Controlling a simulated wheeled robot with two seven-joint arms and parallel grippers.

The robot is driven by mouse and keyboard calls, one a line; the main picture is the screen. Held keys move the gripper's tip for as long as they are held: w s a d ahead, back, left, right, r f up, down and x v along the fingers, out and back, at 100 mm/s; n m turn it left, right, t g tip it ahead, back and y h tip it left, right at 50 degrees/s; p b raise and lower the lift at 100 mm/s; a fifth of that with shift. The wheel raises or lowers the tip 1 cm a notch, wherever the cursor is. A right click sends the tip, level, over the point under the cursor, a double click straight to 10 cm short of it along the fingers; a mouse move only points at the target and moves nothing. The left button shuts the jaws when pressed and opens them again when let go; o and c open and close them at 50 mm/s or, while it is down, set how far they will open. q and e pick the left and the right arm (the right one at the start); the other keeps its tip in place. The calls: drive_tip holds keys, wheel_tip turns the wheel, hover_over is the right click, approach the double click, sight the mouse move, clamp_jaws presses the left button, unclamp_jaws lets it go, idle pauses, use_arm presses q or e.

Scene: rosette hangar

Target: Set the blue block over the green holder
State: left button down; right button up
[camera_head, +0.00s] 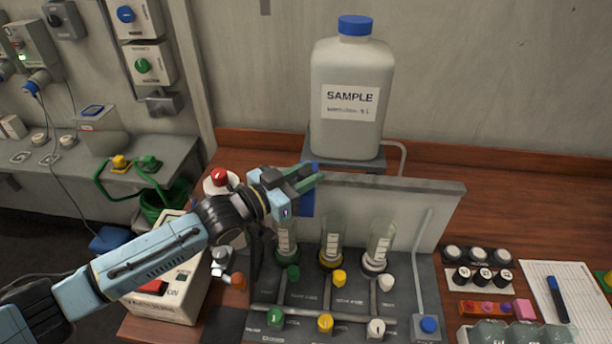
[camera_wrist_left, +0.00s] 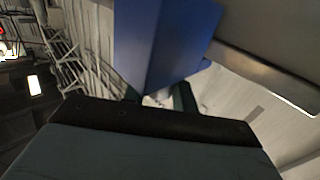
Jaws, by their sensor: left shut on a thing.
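My left gripper (camera_head: 300,180) is shut on the blue block (camera_head: 307,203), which hangs upright at its fingertips above the bench panel. In the left wrist view the blue block (camera_wrist_left: 165,42) fills the upper middle, between dark green fingers. The green holder (camera_head: 287,256) is the leftmost of three tube holders on the dark panel, with a clear glass tube standing in it. The block is above this tube in the picture; the gap between them is hard to judge. My right gripper is in neither view.
A yellow holder (camera_head: 331,261) and a white holder (camera_head: 374,266) with glass tubes stand to the right. A pale upright board (camera_head: 410,203) is behind them, and a large SAMPLE bottle (camera_head: 352,95) stands at the back. A red button (camera_head: 218,176) is behind my left arm.

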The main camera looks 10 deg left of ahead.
use_arm(q)
drive_tip(key=c, duration=1.1)
unclamp_jaws()
wheel_tip(320, 180, up, 10)
drive_tip(key=shift+c, duration=0.2)
